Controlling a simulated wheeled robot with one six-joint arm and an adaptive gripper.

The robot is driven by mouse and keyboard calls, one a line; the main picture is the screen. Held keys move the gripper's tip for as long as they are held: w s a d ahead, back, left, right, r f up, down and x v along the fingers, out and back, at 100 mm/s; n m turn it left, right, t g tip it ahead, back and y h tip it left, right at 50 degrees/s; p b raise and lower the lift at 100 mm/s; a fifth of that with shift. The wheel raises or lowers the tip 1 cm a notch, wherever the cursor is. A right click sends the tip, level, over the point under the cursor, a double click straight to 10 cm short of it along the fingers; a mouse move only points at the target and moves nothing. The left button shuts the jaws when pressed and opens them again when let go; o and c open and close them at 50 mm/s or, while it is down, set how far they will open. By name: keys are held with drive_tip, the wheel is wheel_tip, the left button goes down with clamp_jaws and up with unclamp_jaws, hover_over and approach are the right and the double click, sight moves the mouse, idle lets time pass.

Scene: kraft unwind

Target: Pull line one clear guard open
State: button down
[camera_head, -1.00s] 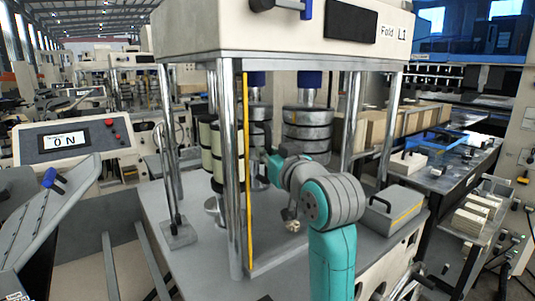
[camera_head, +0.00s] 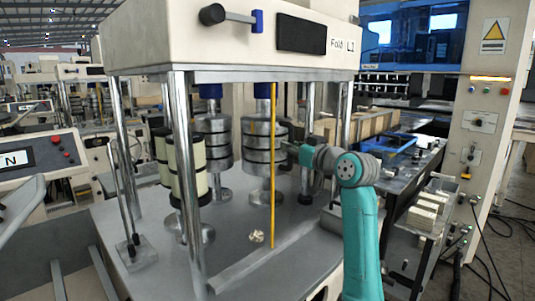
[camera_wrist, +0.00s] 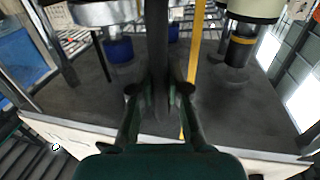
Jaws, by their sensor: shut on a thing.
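The clear guard shows mainly by its upright yellow edge (camera_head: 273,170), at the front of the Fold L1 machine (camera_head: 230,45). Its clear panel is hard to make out. My gripper (camera_head: 287,148) is at about mid-height of the yellow edge, coming from the right. In the wrist view my gripper (camera_wrist: 158,92) is shut on a dark upright bar (camera_wrist: 157,45), which looks like the guard's handle. The yellow edge (camera_wrist: 196,45) runs just right of it there. How the bar joins the guard is hidden.
Rollers (camera_head: 180,165) and stacked metal drums (camera_head: 265,150) stand inside the machine. A chrome post (camera_head: 186,180) stands at the front left. A small crumpled pale piece (camera_head: 256,237) lies on the grey deck (camera_head: 150,275). A control cabinet (camera_head: 485,130) stands at the right.

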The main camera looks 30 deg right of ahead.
drive_tip(key=d, duration=0.2)
drive_tip(key=w+d, duration=0.1)
drive_tip(key=d, duration=0.1)
drive_tip(key=w+d, duration=0.1)
drive_tip(key=d, duration=0.1)
drive_tip(key=shift+d, duration=0.1)
drive_tip(key=c, duration=1.1)
unclamp_jaws()
drive_tip(key=shift+c, duration=0.2)
approach(296, 139)
drive_tip(key=s, duration=0.6)
drive_tip(key=shift+d+f, duration=0.1)
drive_tip(key=shift+d, duration=0.3)
